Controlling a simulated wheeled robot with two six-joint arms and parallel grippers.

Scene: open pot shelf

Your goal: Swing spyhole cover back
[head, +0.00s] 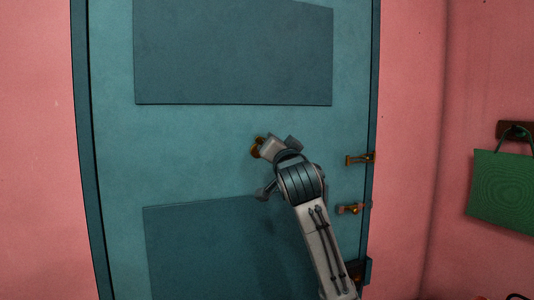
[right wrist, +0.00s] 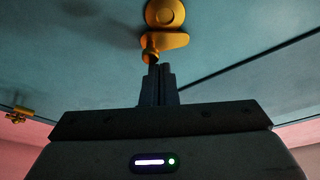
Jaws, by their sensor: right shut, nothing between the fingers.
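The brass spyhole with its cover (head: 256,151) sits mid-door on the teal door (head: 190,150), partly hidden by my right gripper (head: 267,147). In the right wrist view the round brass disc (right wrist: 165,14) is at the top, with a brass tab (right wrist: 170,40) and a small knob (right wrist: 150,48) below it. My right gripper (right wrist: 159,70) is shut and empty, its fingertips just below the knob. I cannot tell whether they touch it. Whether the spyhole hole is covered is unclear. My left gripper is not in view.
Two brass bolts, an upper one (head: 359,159) and a lower one (head: 351,209), sit at the door's right edge. Raised panels lie above and below the spyhole.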

